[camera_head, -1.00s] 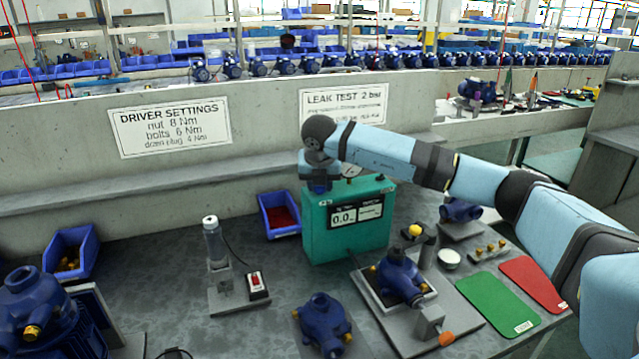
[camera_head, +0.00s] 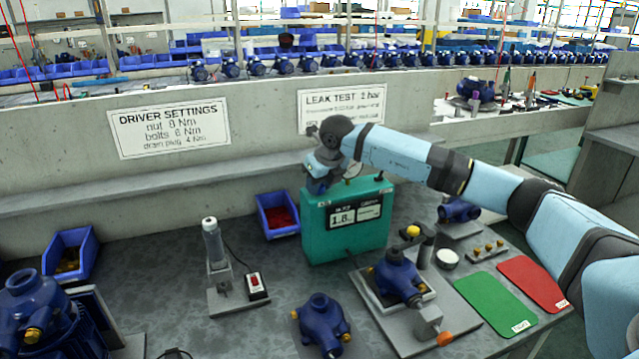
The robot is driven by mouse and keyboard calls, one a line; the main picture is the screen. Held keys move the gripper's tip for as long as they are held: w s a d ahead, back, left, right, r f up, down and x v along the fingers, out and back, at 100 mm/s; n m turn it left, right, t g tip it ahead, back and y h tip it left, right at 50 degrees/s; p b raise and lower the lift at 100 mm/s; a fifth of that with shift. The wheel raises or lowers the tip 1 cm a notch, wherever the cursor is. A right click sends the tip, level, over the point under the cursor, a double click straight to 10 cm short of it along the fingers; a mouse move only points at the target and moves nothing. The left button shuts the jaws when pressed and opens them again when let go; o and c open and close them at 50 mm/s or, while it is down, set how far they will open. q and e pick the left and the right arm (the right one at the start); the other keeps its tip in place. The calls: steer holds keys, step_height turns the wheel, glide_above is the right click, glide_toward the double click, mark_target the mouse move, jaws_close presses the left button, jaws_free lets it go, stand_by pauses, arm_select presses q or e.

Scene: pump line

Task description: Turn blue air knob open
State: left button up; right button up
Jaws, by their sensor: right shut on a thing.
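The green leak tester box (camera_head: 318,243) stands on the bench, and its display (camera_head: 356,214) reads about 1.8. My right gripper (camera_head: 318,187) points down at the top left of the box, its arm coming in from the right. It is shut on the blue air knob there. The gripper and wrist cover most or all of the knob, so its angle cannot be read. My left gripper is not in view.
A gauge (camera_head: 352,170) stands on the box's top beside my wrist. A blue bin with red parts (camera_head: 278,215) is left of the box. A fixture holding a blue pump (camera_head: 398,278) stands in front. Green (camera_head: 497,304) and red mats (camera_head: 533,283) lie right.

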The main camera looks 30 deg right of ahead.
stand_by(0.4)
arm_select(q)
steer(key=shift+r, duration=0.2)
arm_select(e)
steer(key=o, duration=0.9)
arm_select(q)
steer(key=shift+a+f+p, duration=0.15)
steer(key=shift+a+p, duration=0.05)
steer(key=shift+p, duration=0.65)
arm_select(e)
steer(key=v, duration=1.4)
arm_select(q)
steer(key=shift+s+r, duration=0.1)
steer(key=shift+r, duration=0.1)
arm_select(e)
steer(key=shift+s+f, duration=0.1)
steer(key=shift+f, duration=0.05)
